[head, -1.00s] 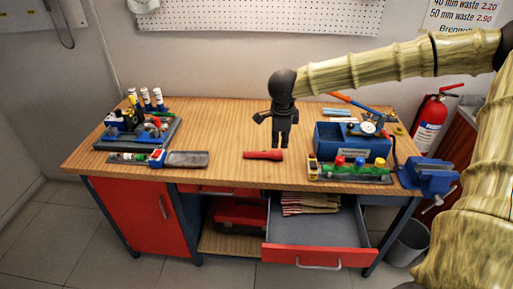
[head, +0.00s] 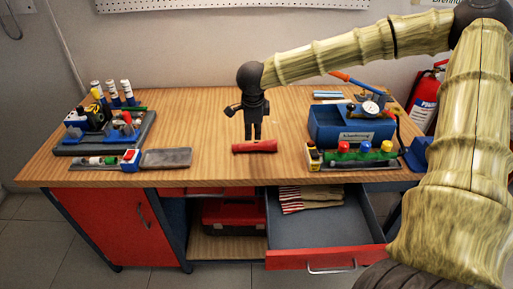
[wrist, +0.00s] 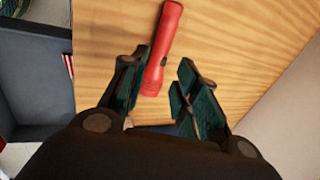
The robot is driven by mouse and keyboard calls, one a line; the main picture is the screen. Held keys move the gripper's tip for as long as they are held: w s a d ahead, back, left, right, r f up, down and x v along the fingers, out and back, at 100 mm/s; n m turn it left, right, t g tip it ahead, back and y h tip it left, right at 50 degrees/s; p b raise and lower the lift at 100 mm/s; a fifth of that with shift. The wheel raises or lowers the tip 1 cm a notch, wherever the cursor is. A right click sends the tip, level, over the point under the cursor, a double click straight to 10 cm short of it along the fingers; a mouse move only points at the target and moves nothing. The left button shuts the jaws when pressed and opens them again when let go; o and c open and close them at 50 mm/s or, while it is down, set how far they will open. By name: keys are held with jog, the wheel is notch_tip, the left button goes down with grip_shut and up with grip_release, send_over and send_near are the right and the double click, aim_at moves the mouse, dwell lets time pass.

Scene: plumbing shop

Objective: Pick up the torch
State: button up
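The torch is a red cylinder lying on the wooden workbench near its front edge; in the head view the torch (head: 254,147) lies just below my gripper (head: 253,138). In the wrist view the torch (wrist: 162,50) runs from the top centre down toward the space between the fingers. My gripper (wrist: 160,98) is open, with its dark green finger pads apart on either side of the torch's near end. The left finger is close beside the torch; I cannot tell whether it touches. The gripper points down at the bench.
A blue test pump (head: 350,124) and a tray with coloured caps (head: 362,158) stand to the right. A grey tray (head: 165,158) and tool rack (head: 105,135) stand left. The open drawer (head: 325,232) juts out below the front edge. The bench (head: 205,110) is clear around the torch.

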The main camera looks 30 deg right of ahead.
aim_at(253, 144)
jog(key=shift+p+x, duration=0.95)
jog(key=shift+x, duration=4)
jog(key=shift+d, duration=0.15)
grip_shut()
jog(key=shift+r, duration=0.2)
